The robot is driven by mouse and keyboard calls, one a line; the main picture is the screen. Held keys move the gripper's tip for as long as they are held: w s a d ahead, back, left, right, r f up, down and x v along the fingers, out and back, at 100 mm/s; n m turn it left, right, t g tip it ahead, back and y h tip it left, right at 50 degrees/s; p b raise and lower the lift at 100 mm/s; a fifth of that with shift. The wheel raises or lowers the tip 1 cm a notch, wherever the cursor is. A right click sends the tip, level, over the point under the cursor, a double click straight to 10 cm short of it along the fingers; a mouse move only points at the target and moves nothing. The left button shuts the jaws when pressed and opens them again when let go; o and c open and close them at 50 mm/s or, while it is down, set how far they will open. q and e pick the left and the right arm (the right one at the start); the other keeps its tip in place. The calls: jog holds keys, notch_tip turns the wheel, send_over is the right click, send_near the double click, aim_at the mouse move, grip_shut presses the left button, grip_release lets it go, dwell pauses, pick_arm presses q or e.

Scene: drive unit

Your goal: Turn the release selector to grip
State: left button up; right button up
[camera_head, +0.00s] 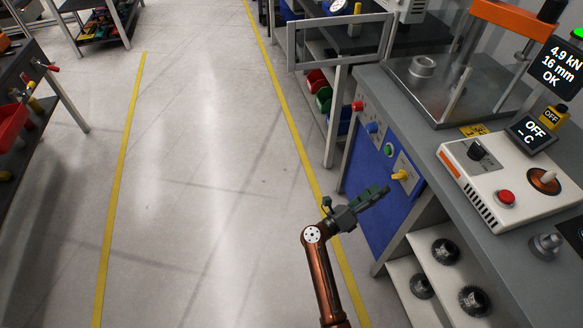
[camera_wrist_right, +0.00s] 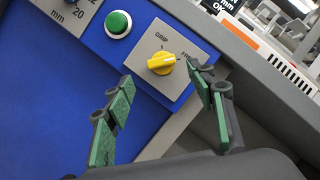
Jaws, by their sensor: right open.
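The release selector is a yellow knob (camera_wrist_right: 161,64) on a grey plate (camera_wrist_right: 150,45) marked GRIP and FREE. Its handle lies toward the FREE mark at the right. In the head view the yellow knob (camera_head: 400,175) sits on the blue front panel. My right gripper (camera_wrist_right: 161,76) is open, its green-padded fingers spread to either side of the knob in the wrist view, with nothing between them. In the head view the right gripper (camera_head: 382,191) is a little short of the panel, apart from the knob. My left gripper is out of view.
The floor (camera_head: 210,190) at left is clear.

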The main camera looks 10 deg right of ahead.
aim_at(395, 178)
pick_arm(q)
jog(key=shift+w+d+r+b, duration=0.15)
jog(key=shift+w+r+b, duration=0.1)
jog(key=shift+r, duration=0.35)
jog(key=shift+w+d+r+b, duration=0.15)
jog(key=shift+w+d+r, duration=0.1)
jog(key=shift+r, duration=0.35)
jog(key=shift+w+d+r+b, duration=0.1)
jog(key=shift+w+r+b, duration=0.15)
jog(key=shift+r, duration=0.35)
pick_arm(e)
jog(key=shift+x, duration=3.9)
jog(key=shift+c, duration=0.5)
jog(key=shift+s, duration=0.1)
jog(key=c, duration=1.1)
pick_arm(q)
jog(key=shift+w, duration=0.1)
pick_arm(e)
jog(key=shift+o, duration=0.2)
